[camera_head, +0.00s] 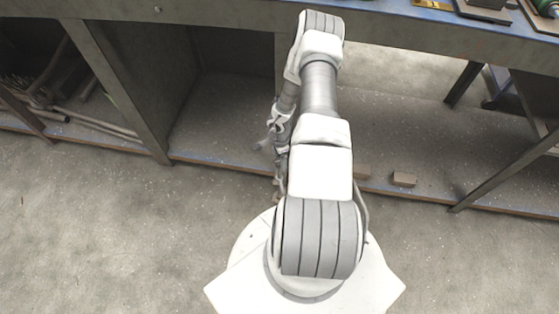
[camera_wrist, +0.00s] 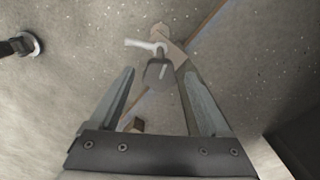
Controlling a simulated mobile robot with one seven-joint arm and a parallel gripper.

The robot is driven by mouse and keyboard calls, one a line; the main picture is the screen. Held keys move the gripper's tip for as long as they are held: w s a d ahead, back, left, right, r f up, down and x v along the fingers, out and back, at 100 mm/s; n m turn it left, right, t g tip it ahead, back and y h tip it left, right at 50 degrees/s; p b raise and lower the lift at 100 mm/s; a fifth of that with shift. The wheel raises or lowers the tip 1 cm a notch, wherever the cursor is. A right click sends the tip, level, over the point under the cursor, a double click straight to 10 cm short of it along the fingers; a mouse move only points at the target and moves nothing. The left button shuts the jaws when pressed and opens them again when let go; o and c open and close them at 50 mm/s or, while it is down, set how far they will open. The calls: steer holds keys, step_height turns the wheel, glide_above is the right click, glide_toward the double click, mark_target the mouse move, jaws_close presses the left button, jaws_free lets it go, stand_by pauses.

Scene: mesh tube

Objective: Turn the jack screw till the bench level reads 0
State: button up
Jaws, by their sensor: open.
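My gripper (camera_wrist: 158,69) is open in the wrist view, its two fingers spread apart. Between and just beyond the fingertips is a dark block with a pale crossbar-like handle (camera_wrist: 145,44). It looks like the jack screw, but I cannot tell for sure. The block seems to lie between the tips; whether a finger touches it is unclear. In the head view my arm hides this area, and the gripper shows only in part beside it. I cannot make out the bench level or its reading in either view.
A workbench (camera_head: 225,22) with a lower shelf (camera_head: 215,135) spans the head view. Pipes or rods (camera_head: 95,120) lie at left, and a small block (camera_head: 404,179) rests on the shelf. A dark post with a round foot (camera_wrist: 25,44) stands at left in the wrist view. The front floor is clear.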

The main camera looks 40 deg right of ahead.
steer(key=shift+f, duration=0.1)
jaws_close()
stand_by(0.4)
steer(key=m+p, duration=0.1)
steer(key=m, duration=0.3)
steer(key=shift+m, duration=2.6)
steer(key=shift+p, duration=0.3)
jaws_free()
